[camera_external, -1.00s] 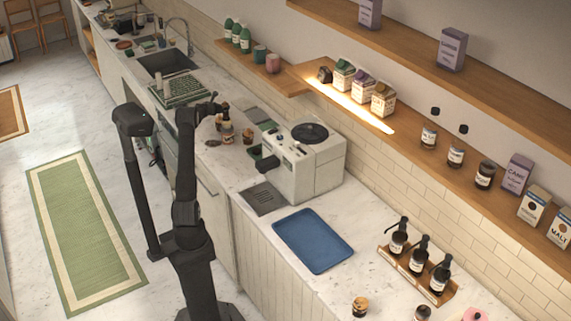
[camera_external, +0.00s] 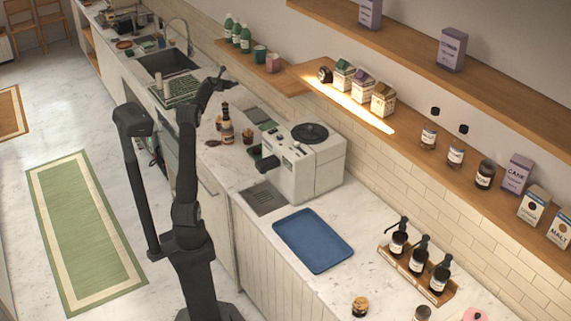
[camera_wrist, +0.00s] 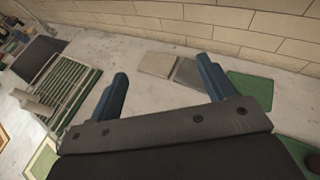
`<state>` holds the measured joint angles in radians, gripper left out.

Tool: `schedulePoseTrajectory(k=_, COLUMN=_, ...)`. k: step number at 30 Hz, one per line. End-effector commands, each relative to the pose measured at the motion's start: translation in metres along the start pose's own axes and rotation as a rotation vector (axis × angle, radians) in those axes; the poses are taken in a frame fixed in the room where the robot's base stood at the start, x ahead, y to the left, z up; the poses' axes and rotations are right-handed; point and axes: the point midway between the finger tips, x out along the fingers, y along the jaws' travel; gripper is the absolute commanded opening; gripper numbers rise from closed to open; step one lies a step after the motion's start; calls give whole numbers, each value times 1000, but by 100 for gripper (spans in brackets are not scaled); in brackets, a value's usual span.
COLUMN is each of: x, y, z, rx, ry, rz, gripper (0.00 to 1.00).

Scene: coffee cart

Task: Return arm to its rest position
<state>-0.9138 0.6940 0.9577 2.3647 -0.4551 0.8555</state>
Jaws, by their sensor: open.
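My gripper (camera_external: 224,82) is raised above the counter (camera_external: 205,165), near the green drying rack (camera_external: 185,90). In the wrist view, the gripper (camera_wrist: 165,92) has its two blue fingers spread wide with nothing between them.
A white coffee machine (camera_external: 315,165) stands right of the arm, with a blue tray (camera_external: 313,240) in front. A wooden shelf (camera_external: 265,75) runs along the wall behind the gripper. The sink (camera_external: 167,64) lies farther back. The air around the gripper looks clear.

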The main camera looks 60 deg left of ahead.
Motion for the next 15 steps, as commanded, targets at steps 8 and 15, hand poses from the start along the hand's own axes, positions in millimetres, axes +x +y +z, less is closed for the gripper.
schedulePoseTrajectory(k=8, x=-19, y=-34, z=43, rx=9, ry=-5, rz=-13, gripper=76)
schedulePoseTrajectory(k=15, x=-35, y=-67, z=74, rx=17, ry=-5, rz=-34, gripper=76)
